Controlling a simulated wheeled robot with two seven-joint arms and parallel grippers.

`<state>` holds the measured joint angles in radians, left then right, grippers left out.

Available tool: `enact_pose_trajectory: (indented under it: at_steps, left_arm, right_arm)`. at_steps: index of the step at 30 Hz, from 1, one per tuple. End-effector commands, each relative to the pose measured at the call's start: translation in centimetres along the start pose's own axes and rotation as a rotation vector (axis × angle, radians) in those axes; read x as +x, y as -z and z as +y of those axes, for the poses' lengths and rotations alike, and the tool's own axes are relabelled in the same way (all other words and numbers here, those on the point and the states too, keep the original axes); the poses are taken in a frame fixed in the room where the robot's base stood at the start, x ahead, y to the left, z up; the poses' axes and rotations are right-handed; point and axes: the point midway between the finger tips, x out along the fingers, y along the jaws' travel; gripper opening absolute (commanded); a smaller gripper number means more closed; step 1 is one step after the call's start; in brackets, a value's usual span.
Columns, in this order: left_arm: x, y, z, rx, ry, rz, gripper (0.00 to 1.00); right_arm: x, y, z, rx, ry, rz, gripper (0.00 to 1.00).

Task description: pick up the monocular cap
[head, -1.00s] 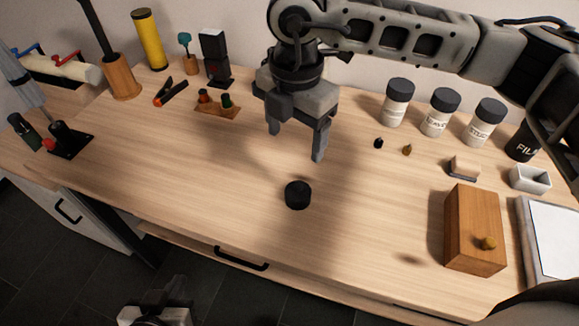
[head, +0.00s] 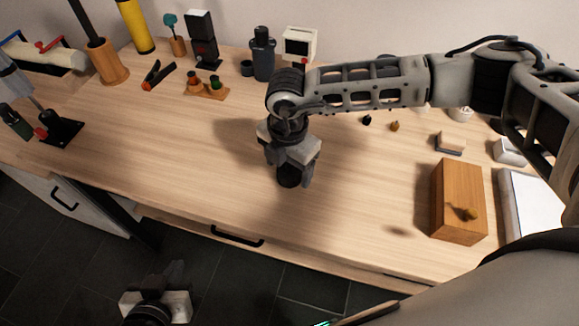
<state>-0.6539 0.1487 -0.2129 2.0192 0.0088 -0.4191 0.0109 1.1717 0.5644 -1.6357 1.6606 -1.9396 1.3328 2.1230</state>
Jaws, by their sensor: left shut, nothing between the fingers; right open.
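The monocular cap is the small black round piece (head: 289,178) on the wooden table, in the middle of the head view. My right gripper (head: 291,178) has its fingers down around the cap, one on each side. It is open, and its body hides the upper part of the cap. I cannot tell whether a finger touches it. My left gripper (head: 157,305) is at the bottom of the view, in front of and below the table edge. It is shut and empty.
A wooden box with a knob (head: 459,202) stands to the right. A black flask (head: 263,54) and a small white device (head: 299,43) stand at the back. A wooden block with small bottles (head: 206,88) is behind left. The table left of my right gripper is clear.

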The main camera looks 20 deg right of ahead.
Motion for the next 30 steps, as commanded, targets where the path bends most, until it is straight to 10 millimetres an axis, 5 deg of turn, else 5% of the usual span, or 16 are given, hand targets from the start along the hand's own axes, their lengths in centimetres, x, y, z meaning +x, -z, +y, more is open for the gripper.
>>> enact_pose_trajectory:
  at_steps: [11,16,30]
  left_arm:
    - [0.09,-0.17,-0.02,-0.005,0.003,-0.004,0.00]
    - [0.07,-0.08,0.02,-0.007,0.003,-0.002,0.00]
    - [-0.15,-0.48,0.12,-0.010,0.001,-0.010,0.00]
  right_arm:
    - [1.23,0.04,0.03,-0.001,-0.001,0.000,0.70]
    - [1.21,0.03,0.04,-0.001,-0.001,0.000,0.27]
    - [0.60,-0.01,0.11,0.000,-0.003,0.000,0.27]
